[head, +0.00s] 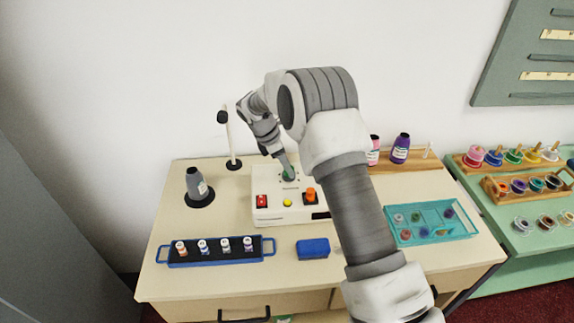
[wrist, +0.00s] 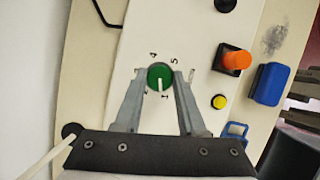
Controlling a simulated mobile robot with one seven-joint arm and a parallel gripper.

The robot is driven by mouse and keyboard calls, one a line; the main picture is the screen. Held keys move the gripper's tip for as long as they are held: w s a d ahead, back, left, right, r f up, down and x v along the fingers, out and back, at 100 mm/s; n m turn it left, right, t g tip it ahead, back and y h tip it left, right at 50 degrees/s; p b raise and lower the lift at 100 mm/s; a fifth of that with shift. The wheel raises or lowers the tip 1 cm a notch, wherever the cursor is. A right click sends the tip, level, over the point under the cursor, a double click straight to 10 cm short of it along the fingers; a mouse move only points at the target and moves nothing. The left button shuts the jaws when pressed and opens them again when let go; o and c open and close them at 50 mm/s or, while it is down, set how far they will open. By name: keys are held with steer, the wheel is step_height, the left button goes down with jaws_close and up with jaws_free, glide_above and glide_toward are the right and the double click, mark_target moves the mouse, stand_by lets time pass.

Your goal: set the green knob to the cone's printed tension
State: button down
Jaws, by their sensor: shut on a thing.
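The green knob (wrist: 153,74) sits on the white control box (head: 268,212), between the fingers of my gripper (wrist: 159,78). My gripper is shut on the knob. The knob's white pointer line points down in the wrist view, near a mark that looks like 1; marks 4 and 5 show above the knob. Other marks are hidden or hard to read. In the head view the gripper (head: 288,175) comes down onto the box from above. A grey cone (head: 196,182) with a white label stands upright on a black disc at the left; its print is too small to read.
The box also carries a red switch (head: 262,201), a yellow button (head: 287,203) and an orange knob (head: 310,195). A blue tray (head: 172,263) of small spools, a blue block (head: 313,248) and a teal tray (head: 463,233) lie in front. A white post (head: 231,140) stands behind.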

steer(key=shift+n+t, duration=0.4)
steer(key=shift+n, duration=0.8)
steer(key=shift+s, duration=0.1)
steer(key=c, duration=0.5)
jaws_free()
steer(key=v, duration=1.7)
steer(key=shift+s+d+r, duration=0.15)
steer(key=shift+r, duration=0.1)
